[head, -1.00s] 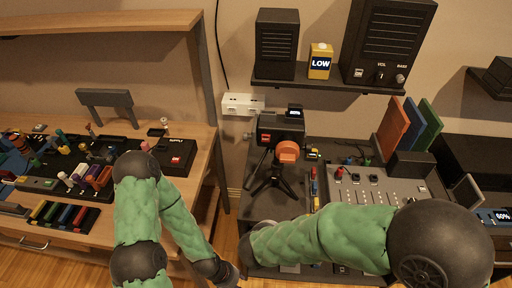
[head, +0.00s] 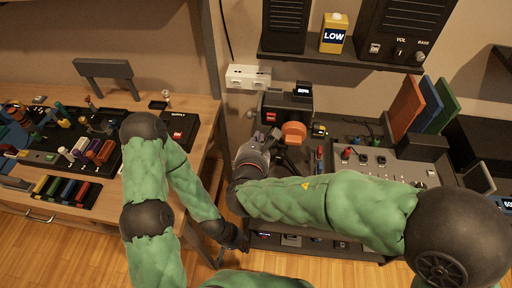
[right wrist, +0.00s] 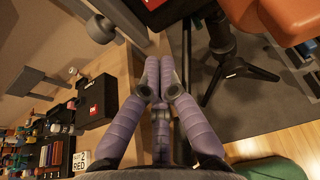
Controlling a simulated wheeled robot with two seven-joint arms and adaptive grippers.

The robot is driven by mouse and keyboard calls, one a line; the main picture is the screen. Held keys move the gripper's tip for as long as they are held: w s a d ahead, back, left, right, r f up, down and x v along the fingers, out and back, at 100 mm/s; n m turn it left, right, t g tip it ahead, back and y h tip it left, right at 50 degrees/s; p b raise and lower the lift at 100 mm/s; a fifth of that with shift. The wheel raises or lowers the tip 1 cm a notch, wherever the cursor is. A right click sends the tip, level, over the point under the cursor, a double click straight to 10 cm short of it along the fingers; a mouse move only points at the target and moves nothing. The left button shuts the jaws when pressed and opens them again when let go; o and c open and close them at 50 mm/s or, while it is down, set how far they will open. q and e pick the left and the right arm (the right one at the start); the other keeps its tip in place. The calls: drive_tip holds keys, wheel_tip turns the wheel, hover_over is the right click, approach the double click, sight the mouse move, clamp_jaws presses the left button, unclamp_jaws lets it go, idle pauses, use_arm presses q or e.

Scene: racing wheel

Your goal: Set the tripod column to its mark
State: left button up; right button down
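The tripod carries a dark box-shaped device (head: 285,105) with an orange round part (head: 293,132) and a small display at its top. Its column and legs are mostly hidden behind my right gripper in the head view. In the right wrist view the dark tripod column (right wrist: 220,38) stands upright to the right of my right gripper (right wrist: 159,62), with legs spread on a dark surface. The purple fingers meet at their tips with nothing seen between them, apart from the column. My left gripper (head: 238,243) hangs low between the benches, its fingers too small to read.
A wooden bench (head: 205,108) with tools is at left. A mixing console (head: 385,172) is right of the tripod, with upright coloured panels behind it. A white wall socket (head: 248,77) and a speaker shelf (head: 345,57) are behind and above.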

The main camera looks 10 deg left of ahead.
sight(259, 117)
drive_tip(key=x, duration=0.3)
drive_tip(key=shift+w+b, duration=0.15)
drive_tip(key=shift+b, duration=0.2)
drive_tip(key=shift+r, duration=0.1)
wheel_tip(259, 117, up, 6)
drive_tip(key=p, duration=0.4)
idle(0.3)
